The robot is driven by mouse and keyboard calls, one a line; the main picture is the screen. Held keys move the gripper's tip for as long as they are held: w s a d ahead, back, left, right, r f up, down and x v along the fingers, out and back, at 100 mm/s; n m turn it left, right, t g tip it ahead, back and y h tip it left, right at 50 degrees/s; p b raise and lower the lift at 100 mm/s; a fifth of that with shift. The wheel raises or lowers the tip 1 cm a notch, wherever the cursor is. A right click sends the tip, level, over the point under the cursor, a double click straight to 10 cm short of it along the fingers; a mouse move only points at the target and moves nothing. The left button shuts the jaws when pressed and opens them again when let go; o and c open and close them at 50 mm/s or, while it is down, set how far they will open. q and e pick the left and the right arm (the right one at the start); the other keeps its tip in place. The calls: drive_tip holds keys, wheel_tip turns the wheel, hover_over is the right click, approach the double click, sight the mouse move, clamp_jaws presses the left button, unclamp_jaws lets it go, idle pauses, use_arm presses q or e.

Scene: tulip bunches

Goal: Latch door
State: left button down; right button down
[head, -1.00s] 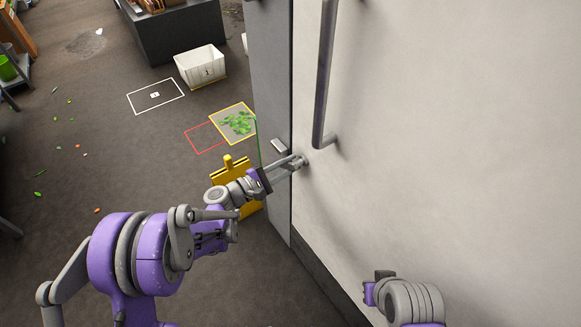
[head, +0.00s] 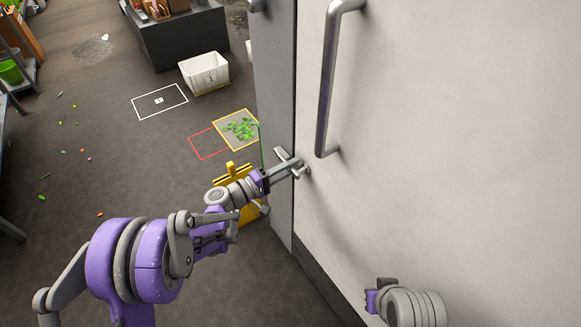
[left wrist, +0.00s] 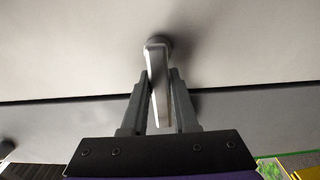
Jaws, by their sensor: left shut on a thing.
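The door (head: 450,130) is a large pale panel filling the right of the head view, lying close against the grey frame (head: 275,90). A small metal latch lever (left wrist: 157,70) is mounted on a round pivot near the door's edge. My left gripper (head: 289,168) is shut on this lever, with one finger on each side of it in the left wrist view (left wrist: 160,95). A small metal piece (head: 281,154) shows on the frame beside the gripper. The gripper partly hides the lever in the head view. My right gripper (head: 372,297) is low in front of the door, its fingers unclear.
A long vertical bar handle (head: 325,85) stands out from the door above the latch. A yellow stand (head: 248,212) is on the floor behind my left wrist. A white bin (head: 205,74), floor markings and scattered green pieces lie farther back.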

idle(0.5)
use_arm(q)
drive_tip(key=c, duration=0.7)
unclamp_jaws()
drive_tip(key=v, duration=1.1)
drive_tip(key=shift+d, duration=0.1)
